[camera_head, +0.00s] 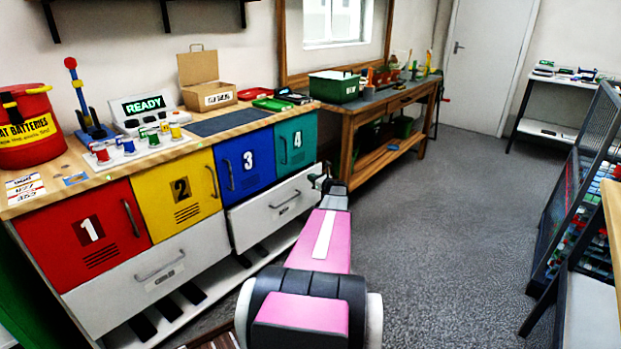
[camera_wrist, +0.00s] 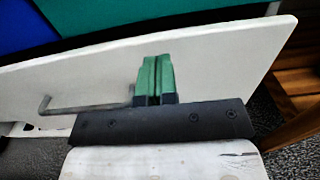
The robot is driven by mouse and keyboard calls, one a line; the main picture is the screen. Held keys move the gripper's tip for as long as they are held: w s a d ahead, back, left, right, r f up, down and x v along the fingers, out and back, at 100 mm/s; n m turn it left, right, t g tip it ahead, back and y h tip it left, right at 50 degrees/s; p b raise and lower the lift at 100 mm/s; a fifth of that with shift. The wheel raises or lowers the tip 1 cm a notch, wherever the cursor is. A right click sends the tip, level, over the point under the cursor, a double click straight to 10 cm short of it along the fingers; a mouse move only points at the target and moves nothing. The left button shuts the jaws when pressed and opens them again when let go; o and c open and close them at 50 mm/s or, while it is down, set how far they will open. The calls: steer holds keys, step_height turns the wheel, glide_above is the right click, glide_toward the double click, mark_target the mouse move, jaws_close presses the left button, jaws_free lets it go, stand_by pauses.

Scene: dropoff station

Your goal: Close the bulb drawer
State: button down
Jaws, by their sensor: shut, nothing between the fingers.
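Two wide white drawers sit under the coloured locker doors. The right drawer (camera_head: 262,213), below doors 3 and 4, has its front standing a little forward of the doors, with a dark gap along its top. The left drawer (camera_head: 128,287) looks flush. I cannot read which one is the bulb drawer. My gripper (camera_head: 318,182) is at the right end of the right drawer's front. In the wrist view, its green fingers (camera_wrist: 155,78) are together and empty before the white drawer front (camera_wrist: 215,62), right of the bar handle (camera_wrist: 88,108). Whether they touch it is unclear.
The worktop above holds a red battery bin (camera_head: 35,140), a READY display (camera_head: 143,105) and a cardboard box (camera_head: 208,95). A wooden bench (camera_head: 375,165) stands just beyond the drawers. Grey floor (camera_head: 450,220) is free to the right, up to a wire rack (camera_head: 580,185).

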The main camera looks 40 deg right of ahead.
steer(key=v, duration=0.9)
steer(key=shift+s, duration=0.35)
steer(key=c, duration=1.8)
jaws_free()
steer(key=shift+s+d, duration=0.1)
steer(key=shift+s, duration=0.15)
steer(key=o, duration=0.5)
steer(key=shift+s, duration=0.15)
steer(key=shift+c, duration=0.2)
steer(key=shift+o, duration=0.8)
steer(key=shift+s+a+f+n, duration=0.1)
steer(key=shift+a+n, duration=0.2)
steer(key=n+g, duration=0.2)
steer(key=n, duration=1.5)
glide_toward(288, 201)
steer(key=shift+h, duration=0.3)
steer(key=x, duration=1)
steer(key=shift+w+a+f, duration=0.1)
steer(key=shift+w, duration=0.15)
jaws_close()
